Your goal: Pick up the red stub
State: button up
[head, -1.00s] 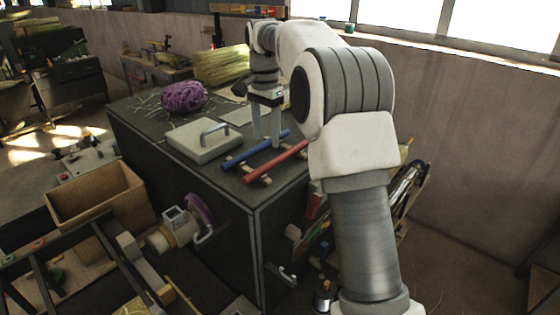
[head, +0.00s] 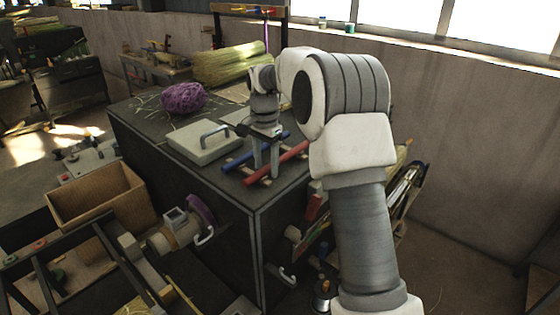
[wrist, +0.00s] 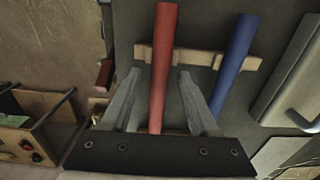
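The red stub (head: 292,152) lies on low wooden rests on the dark bench top, right of and roughly parallel to the blue stub (head: 240,158). My gripper (head: 266,172) is over the front part of the stubs, pointing down. In the wrist view my gripper (wrist: 160,74) is open, with one finger on each side of the red stub (wrist: 164,50). Both fingers look apart from it. The blue stub (wrist: 234,52) lies outside the fingers, to the right. I cannot tell exactly how far the fingertips reach down beside the red stub.
A grey lidded box with a handle (head: 203,144) stands left of the stubs. A purple bundle (head: 184,98) and straw (head: 228,66) lie farther back. The wooden rest (wrist: 196,57) crosses under both stubs. The bench's front edge is close.

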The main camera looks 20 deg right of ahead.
grip_shut()
